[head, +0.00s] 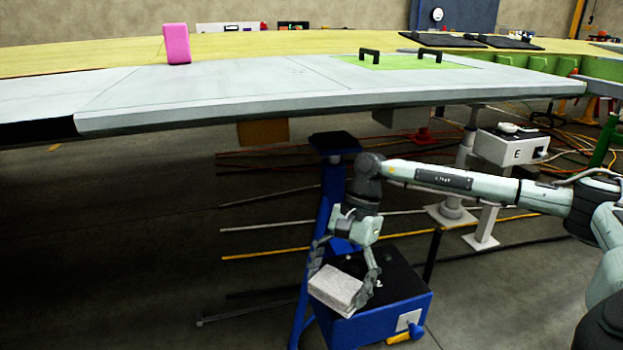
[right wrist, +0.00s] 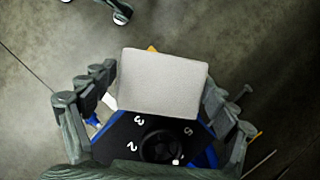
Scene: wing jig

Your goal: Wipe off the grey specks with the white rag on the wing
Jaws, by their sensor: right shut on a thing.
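The white rag (head: 337,288) is a folded, block-like pad. My right gripper (head: 345,283) is shut on it, low in front of the wing and over a blue box. In the right wrist view the rag (right wrist: 162,84) sits between the two fingers of the gripper (right wrist: 160,95). The wing (head: 250,82) spans the upper part of the head view, with a pale grey top surface, well above the rag. I cannot make out grey specks on it from here. My left gripper is not in view.
A blue box (head: 385,318) with a black top is under the rag. A pink block (head: 176,44) stands on the wing. A green plate (head: 420,62) with two black handles lies on the wing. A white box marked E (head: 505,148) stands on a post. Cables and rods lie on the floor.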

